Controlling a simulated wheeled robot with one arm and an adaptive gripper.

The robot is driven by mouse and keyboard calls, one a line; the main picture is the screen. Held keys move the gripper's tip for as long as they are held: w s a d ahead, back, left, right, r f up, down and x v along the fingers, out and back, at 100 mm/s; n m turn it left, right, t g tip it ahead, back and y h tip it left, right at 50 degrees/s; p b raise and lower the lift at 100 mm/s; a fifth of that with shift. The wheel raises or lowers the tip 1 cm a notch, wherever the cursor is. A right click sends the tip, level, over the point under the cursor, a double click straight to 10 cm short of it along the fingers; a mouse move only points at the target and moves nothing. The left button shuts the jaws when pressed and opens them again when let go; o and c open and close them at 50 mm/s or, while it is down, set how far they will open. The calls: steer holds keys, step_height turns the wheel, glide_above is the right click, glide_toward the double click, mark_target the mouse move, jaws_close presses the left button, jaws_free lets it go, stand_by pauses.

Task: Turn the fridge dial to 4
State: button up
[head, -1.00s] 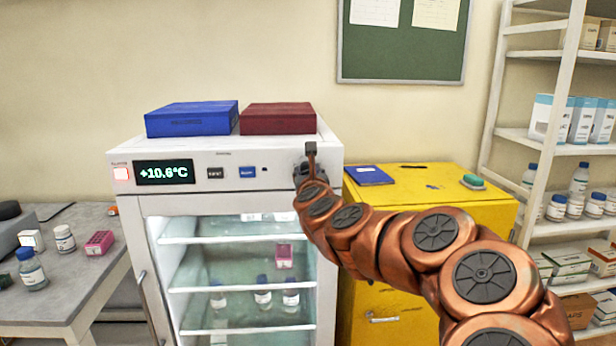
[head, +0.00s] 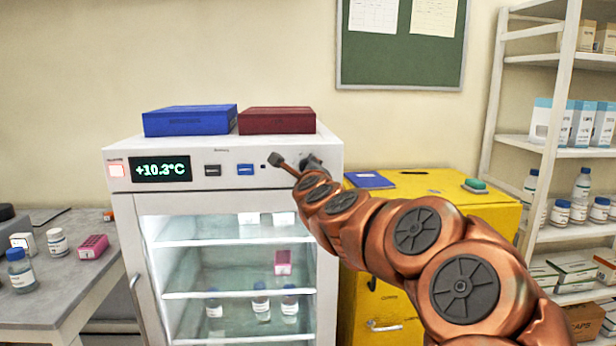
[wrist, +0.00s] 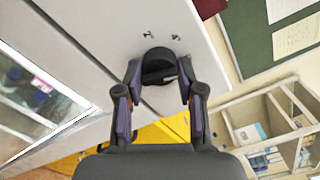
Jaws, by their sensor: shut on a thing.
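The white fridge (head: 221,154) has a lit display (head: 160,169) reading +10.3°C on its top panel. The black dial (wrist: 158,66) shows in the wrist view on the white panel, between the fingertips of my gripper (wrist: 157,77). My gripper is shut on the dial, with one finger on each side. Small dark marks sit on the panel beyond the dial; I cannot read them. In the head view my wrist and arm hide most of the dial at the panel's right end. The wrist view is strongly tilted against the fridge.
A blue box (head: 190,121) and a dark red box (head: 277,121) lie on the fridge top. A yellow cabinet (head: 440,190) stands to the right, behind my arm. A grey bench (head: 75,285) with bottles is at the left.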

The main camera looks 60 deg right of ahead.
steer(key=shift+n+b, duration=1.55)
steer(key=shift+n, duration=2.55)
steer(key=o, duration=1.1)
steer(key=shift+o, duration=0.2)
steer(key=v, duration=1.2)
